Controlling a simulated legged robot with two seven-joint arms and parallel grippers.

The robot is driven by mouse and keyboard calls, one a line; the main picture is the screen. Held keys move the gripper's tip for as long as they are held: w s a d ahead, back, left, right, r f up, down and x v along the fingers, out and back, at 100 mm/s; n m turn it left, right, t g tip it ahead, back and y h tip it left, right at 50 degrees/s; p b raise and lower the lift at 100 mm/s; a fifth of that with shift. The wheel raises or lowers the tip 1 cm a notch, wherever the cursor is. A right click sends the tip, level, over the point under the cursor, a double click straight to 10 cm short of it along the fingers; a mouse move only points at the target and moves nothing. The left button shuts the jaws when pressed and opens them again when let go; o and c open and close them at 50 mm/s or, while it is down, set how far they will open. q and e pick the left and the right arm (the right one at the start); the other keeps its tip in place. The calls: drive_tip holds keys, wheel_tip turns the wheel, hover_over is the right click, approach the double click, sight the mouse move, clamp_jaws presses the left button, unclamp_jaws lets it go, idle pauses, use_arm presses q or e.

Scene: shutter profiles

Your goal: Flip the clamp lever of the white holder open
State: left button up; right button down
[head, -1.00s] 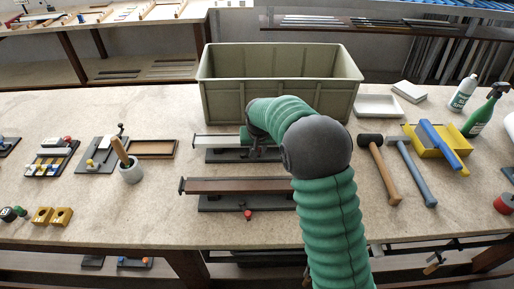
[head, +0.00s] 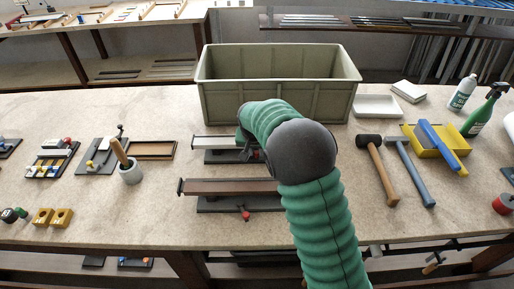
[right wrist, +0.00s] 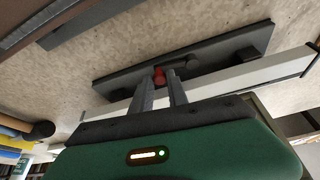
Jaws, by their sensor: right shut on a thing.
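The white holder is a dark base (head: 222,157) carrying a long white profile (head: 215,142), in front of the green bin. In the right wrist view, the base (right wrist: 215,55) and white profile (right wrist: 235,76) run slantwise across the picture. The red-tipped clamp lever (right wrist: 159,76) stands at the base, between the fingertips of my right gripper (right wrist: 162,84). The right gripper is shut on the lever. In the head view my arm hides most of the gripper and the holder's right part. My left gripper is out of view.
A second holder with a brown profile (head: 230,187) and red lever knob (head: 245,214) lies nearer me. The green bin (head: 275,85) stands behind. Mallets (head: 378,170) lie to the right, and a grey cup with a wooden-handled tool (head: 130,172) stands left.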

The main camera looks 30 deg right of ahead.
drive_tip(key=m, duration=0.1)
drive_tip(key=a+m+p, duration=0.1)
drive_tip(key=shift+s+a+r+m+g+h, duration=0.15)
drive_tip(key=shift+s+a+m+g+h, duration=0.15)
drive_tip(key=shift+m+h, duration=0.1)
drive_tip(key=m+p, duration=0.1)
drive_tip(key=a+m+g+p, duration=0.1)
drive_tip(key=m+p, duration=0.1)
drive_tip(key=shift+s+a+m+h, duration=0.2)
drive_tip(key=shift+a+m+h, duration=0.1)
drive_tip(key=shift+h, duration=0.1)
drive_tip(key=a+m+g+p, duration=0.1)
drive_tip(key=m+p, duration=0.1)
drive_tip(key=m, duration=0.1)
drive_tip(key=shift+a+g, duration=0.2)
drive_tip(key=shift+g, duration=0.1)
drive_tip(key=shift+w+a+m+g+p, duration=0.2)
drive_tip(key=shift+a+m+g+p, duration=0.3)
drive_tip(key=shift+m, duration=0.8)
drive_tip(key=c, duration=1.4)
unclamp_jaws()
drive_tip(key=shift+a, duration=0.1)
drive_tip(key=shift+c, duration=0.2)
drive_tip(key=shift+o, duration=0.7)
